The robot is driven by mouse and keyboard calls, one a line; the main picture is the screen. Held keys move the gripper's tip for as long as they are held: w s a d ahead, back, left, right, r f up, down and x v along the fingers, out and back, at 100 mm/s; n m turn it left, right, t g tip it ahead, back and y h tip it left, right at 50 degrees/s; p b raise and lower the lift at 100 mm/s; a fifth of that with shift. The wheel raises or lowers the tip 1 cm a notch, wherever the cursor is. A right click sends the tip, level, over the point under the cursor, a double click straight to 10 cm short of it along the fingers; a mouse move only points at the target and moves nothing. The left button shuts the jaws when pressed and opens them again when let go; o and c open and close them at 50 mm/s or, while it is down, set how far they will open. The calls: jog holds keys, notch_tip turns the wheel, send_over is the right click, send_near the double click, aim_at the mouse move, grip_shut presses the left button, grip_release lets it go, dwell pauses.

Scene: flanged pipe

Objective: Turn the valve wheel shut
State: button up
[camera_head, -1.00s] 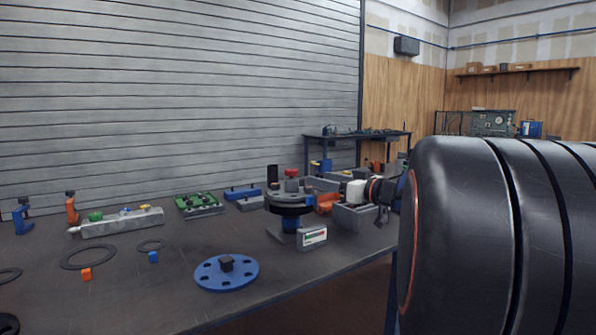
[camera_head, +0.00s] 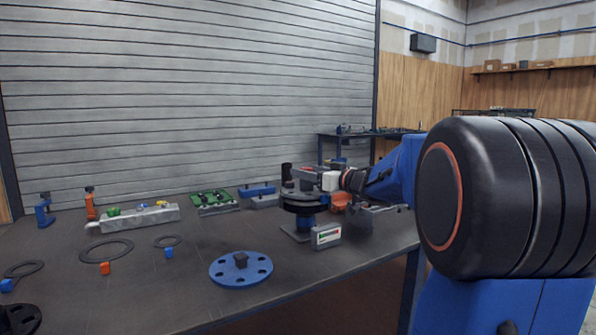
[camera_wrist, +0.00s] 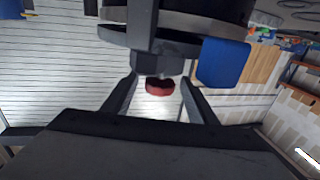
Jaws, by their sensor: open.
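A dark flanged pipe assembly (camera_head: 303,206) with a blue pipe section stands on the workbench. A red part (camera_wrist: 159,87), apparently the valve wheel, shows in the wrist view beside a grey block (camera_wrist: 158,50); it is hidden behind my gripper in the head view. My gripper (camera_head: 308,177) reaches in from the right at the top of the assembly. In the wrist view its two open fingers (camera_wrist: 162,101) stand on either side of the red part. I cannot tell whether either finger touches it.
A small display box (camera_head: 326,236) stands in front of the assembly. A blue flange disc (camera_head: 228,276) lies to its left, with gaskets (camera_head: 104,243) farther left. A grey block (camera_head: 374,216) sits close under my arm. The front middle of the bench (camera_head: 160,290) is clear.

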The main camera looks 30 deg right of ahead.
jog(key=shift+x, duration=2.4)
jog(key=c, duration=1.1)
